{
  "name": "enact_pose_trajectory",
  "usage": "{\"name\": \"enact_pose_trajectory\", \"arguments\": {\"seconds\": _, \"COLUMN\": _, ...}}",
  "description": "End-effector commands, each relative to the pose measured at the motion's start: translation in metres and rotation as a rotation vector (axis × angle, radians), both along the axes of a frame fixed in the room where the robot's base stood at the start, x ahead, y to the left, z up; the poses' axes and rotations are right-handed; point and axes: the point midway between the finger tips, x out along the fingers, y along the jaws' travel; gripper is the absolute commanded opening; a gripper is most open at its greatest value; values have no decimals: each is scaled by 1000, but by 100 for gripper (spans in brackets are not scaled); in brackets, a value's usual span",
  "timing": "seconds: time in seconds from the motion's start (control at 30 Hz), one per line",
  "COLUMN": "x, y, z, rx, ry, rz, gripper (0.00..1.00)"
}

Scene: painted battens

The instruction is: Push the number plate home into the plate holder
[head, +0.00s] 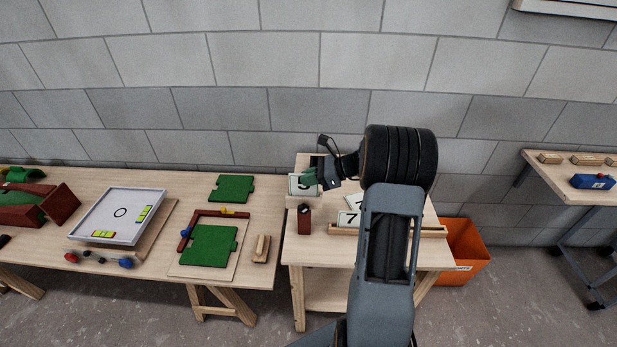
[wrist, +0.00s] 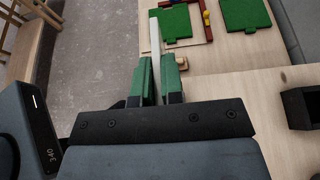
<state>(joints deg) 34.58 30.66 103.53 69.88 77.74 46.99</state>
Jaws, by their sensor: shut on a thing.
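My gripper (head: 311,179) is shut on a white number plate (head: 294,186) with a dark digit, over the left part of the small wooden table. In the wrist view the plate (wrist: 155,38) stands edge-on between the green finger pads (wrist: 158,80). The fingers hide part of its face. A long low wooden rail (head: 425,231) lies near the table's front and may be the plate holder. Another white plate (head: 347,219), marked 7, stands at its left end, partly behind my arm. I cannot tell whether the held plate touches anything below.
A dark red block (head: 304,222) with a black top stands just in front of the held plate. A further white plate (head: 353,201) is behind the 7. The left bench holds green panels (head: 209,246) and a white tray (head: 120,242). An orange bin (head: 465,250) stands right.

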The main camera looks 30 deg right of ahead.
Motion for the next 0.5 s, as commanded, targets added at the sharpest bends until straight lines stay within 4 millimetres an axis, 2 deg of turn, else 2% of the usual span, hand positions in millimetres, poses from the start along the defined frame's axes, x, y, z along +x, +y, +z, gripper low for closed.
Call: {"name": "enact_pose_trajectory", "arguments": {"seconds": 0.5, "x": 0, "y": 0, "z": -14, "rx": 0, "ry": -1, "rz": 0, "gripper": 0}}
